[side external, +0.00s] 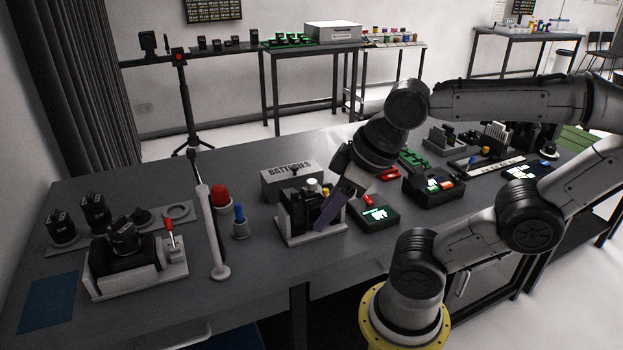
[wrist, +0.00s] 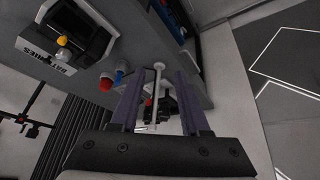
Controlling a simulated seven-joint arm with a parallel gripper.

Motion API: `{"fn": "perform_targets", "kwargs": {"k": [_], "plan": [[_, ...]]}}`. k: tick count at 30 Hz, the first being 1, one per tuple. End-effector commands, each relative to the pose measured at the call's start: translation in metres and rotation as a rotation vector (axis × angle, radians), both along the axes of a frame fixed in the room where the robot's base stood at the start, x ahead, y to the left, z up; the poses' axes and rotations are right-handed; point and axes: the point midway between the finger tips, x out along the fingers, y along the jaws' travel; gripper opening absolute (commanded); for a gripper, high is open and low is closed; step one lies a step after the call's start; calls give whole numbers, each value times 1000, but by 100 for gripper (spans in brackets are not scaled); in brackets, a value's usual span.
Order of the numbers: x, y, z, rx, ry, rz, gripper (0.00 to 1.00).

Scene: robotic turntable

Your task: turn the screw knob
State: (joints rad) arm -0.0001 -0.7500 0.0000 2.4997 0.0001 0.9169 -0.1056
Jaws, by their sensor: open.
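My gripper (side external: 335,207) is in the middle of the table in the side view, pointing down beside a black device on a white base (side external: 296,236). In the wrist view my gripper (wrist: 158,78) has its purple fingers apart with nothing held. A small white knob (side external: 312,183) and a yellow knob (side external: 325,191) sit on top of the black device, and the yellow one shows in the wrist view (wrist: 62,41). A left fixture (side external: 125,275) carries a black block and a red-tipped lever (side external: 169,227). I cannot tell which part is the screw knob.
A white upright post (side external: 213,235), a red button (side external: 220,195) and a blue-topped piece (side external: 239,218) stand left of my gripper. A grey BATTERIES box (side external: 275,185) is behind the device. A dark box with a green screen (side external: 375,213) is close on the right.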

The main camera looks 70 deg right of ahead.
Motion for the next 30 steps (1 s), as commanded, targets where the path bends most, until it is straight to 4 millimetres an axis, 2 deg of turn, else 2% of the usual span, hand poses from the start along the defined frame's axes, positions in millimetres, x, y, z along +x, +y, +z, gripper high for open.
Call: {"fn": "perform_targets", "kwargs": {"k": [4,8,11,17,20,24,27,30], "plan": [[1,0,18,-124,22,248,46],[17,-10,44,-243,86,475,46],[36,-26,63,-312,153,628,46],[80,-81,87,-350,301,853,46],[97,-117,89,-322,357,894,46],[112,-165,80,-259,409,847,46],[114,-190,68,-218,432,793,46],[110,-203,58,-185,451,761,46]]}}
